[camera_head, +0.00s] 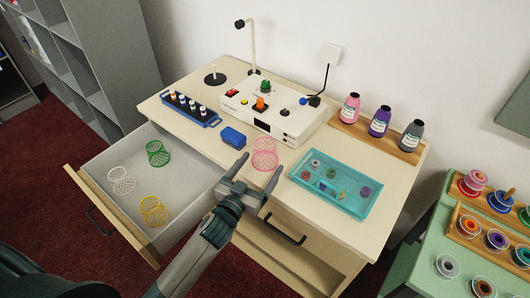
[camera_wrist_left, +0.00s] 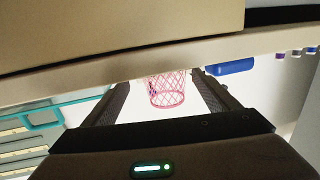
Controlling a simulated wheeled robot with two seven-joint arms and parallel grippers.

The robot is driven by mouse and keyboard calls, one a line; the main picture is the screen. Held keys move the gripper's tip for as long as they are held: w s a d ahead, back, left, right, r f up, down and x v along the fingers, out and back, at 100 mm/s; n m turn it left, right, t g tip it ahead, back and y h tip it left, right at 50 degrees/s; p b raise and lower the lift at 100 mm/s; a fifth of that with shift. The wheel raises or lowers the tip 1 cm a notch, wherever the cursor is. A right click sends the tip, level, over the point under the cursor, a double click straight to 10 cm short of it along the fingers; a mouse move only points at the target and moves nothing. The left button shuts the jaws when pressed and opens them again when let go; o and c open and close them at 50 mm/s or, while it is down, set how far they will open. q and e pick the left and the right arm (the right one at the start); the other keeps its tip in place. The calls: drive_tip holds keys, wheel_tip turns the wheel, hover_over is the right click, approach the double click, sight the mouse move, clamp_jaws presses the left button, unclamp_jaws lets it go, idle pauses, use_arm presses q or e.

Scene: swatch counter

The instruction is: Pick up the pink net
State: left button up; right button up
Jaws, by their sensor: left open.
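The pink net (camera_head: 265,148) is a lattice-walled piece near the front edge of the counter top, between the white machine and the teal tray. My left gripper (camera_head: 262,165) reaches in from the front with its jaws open, one finger on each side of the net's near end in the head view. In the left wrist view the net (camera_wrist_left: 168,92) shows between the two open fingers, and they look clear of it. My right gripper is not in view.
The counter's left drawer (camera_head: 120,165) is pulled out and holds a green net (camera_head: 158,153), a white net (camera_head: 121,180) and a yellow net (camera_head: 153,211). A blue box (camera_head: 233,137) lies left of the pink net, the teal tray (camera_head: 345,204) right of it, the white machine (camera_head: 277,112) behind.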

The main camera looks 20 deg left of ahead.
sight(259, 162)
use_arm(q)
drive_tip(key=shift+w+r, duration=0.2)
drive_tip(key=shift+w, duration=0.25)
drive_tip(key=w+p, duration=0.1)
drive_tip(key=w, duration=0.2)
drive_tip(key=shift+a+p, duration=0.1)
drive_tip(key=shift+p, duration=0.25)
drive_tip(key=shift+w+f, duration=0.1)
drive_tip(key=shift+w, duration=0.5)
drive_tip(key=c, duration=1.2)
